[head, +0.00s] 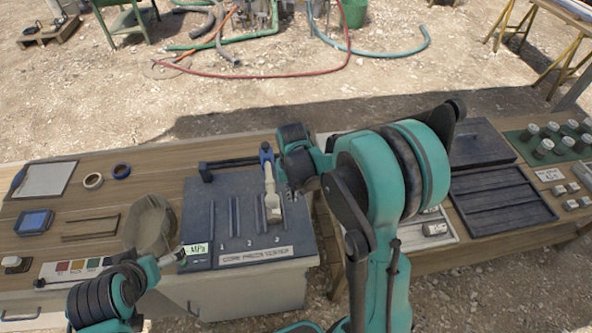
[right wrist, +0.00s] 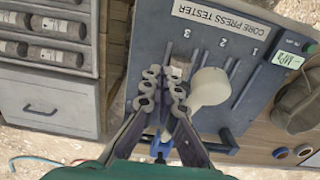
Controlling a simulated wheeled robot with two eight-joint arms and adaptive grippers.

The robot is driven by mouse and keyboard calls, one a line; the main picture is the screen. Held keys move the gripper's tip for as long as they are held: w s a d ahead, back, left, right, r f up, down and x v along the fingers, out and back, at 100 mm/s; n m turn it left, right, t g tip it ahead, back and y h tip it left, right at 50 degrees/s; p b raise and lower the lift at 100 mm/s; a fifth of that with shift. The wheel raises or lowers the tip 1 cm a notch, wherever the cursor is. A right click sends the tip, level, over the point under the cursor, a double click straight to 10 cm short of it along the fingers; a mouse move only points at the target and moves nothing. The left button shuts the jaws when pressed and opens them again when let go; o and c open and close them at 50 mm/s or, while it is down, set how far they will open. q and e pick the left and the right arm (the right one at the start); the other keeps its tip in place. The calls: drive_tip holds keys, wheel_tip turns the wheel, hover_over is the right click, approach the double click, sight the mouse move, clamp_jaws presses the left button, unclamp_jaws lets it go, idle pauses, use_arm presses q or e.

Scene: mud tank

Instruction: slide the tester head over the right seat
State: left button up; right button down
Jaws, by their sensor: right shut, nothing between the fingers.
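The core press tester (head: 203,223) is a dark slotted plate labelled 1, 2, 3; it shows upside down in the right wrist view (right wrist: 213,118). Its cream tester head (head: 270,183), with a blue part at the far end, lies over the right portion of the plate; the rounded cream part also shows in the right wrist view (right wrist: 209,89). A small greyish core (right wrist: 179,66) is near label 3. My right gripper (right wrist: 165,88) is shut and empty beside the cream head; I cannot tell if they touch. My left gripper (head: 170,258) is near the MPa display, its fingers unclear.
A dark tray (head: 500,200) and a core rack (right wrist: 48,45) are on the right-hand table, across a gap.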

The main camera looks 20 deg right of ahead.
wheel_tip(320, 180, up, 9)
drive_tip(key=p, duration=0.5)
drive_tip(key=shift+s+d+f+p, duration=0.15)
drive_tip(key=shift+d+p, duration=0.2)
drive_tip(key=shift+d, duration=0.1)
drive_tip(key=s+a+f+n+t+b, duration=0.2)
drive_tip(key=s+f+t+b, duration=0.5)
drive_tip(key=b, duration=1.5)
drive_tip(key=s+a+f, duration=0.1)
drive_tip(key=s+f, duration=0.3)
drive_tip(key=s, duration=0.1)
drive_tip(key=shift+s+a+n, duration=0.25)
drive_tip(key=shift+s+n, duration=0.05)
drive_tip(key=shift+s, duration=0.05)
